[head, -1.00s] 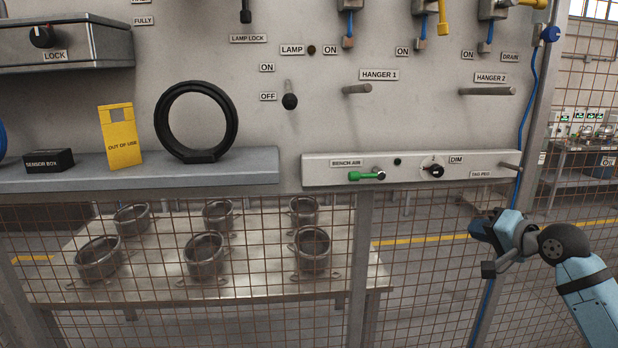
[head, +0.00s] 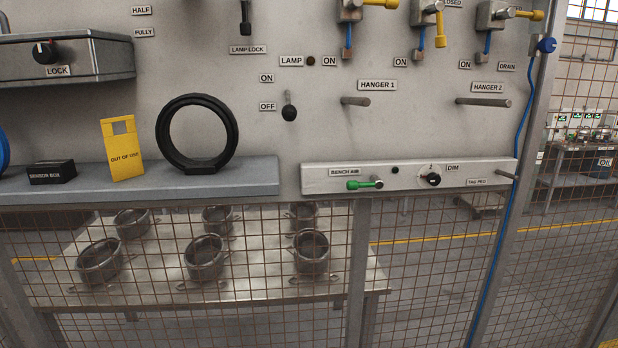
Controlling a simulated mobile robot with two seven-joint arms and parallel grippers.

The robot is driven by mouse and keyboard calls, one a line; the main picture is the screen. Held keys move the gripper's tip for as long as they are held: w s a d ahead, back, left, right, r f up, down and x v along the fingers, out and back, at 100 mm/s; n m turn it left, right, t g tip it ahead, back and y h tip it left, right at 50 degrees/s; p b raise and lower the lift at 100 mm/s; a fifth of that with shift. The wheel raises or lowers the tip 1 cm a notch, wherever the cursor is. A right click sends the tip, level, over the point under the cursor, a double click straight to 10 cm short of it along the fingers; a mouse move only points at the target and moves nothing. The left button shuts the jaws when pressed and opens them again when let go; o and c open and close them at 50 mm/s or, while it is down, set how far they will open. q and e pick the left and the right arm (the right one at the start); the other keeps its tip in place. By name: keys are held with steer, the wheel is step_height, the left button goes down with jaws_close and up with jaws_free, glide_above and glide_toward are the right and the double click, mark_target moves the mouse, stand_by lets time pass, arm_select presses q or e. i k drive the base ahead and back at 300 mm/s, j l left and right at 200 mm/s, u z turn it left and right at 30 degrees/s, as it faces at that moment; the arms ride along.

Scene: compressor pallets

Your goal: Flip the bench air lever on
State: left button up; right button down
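The bench air lever (head: 364,184) is a small green handle on the pale strip below the hanger pegs. It points left, roughly level, from a round pivot at its right end. The label BENCH AIR (head: 344,172) sits just above it. A dark round indicator (head: 395,170) and the DIM knob (head: 431,180) are to its right on the same strip. Neither of my grippers shows in the head view now, and nothing touches the lever.
A grey shelf (head: 240,187) left of the strip holds a black ring (head: 163,135), a yellow OUT OF USE tag (head: 122,150) and a sensor box (head: 52,173). The HANGER 1 peg (head: 355,101) and HANGER 2 peg (head: 484,102) stick out above. Wire mesh fills the space below.

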mark_target(363, 185)
steer(key=k+l+z, duration=0.2)
steer(key=l+z, duration=0.25)
steer(key=k+l+z, duration=0.2)
steer(key=l, duration=0.25)
steer(key=l+z, duration=0.2)
steer(key=k+l, duration=0.05)
steer(key=l, duration=0.1)
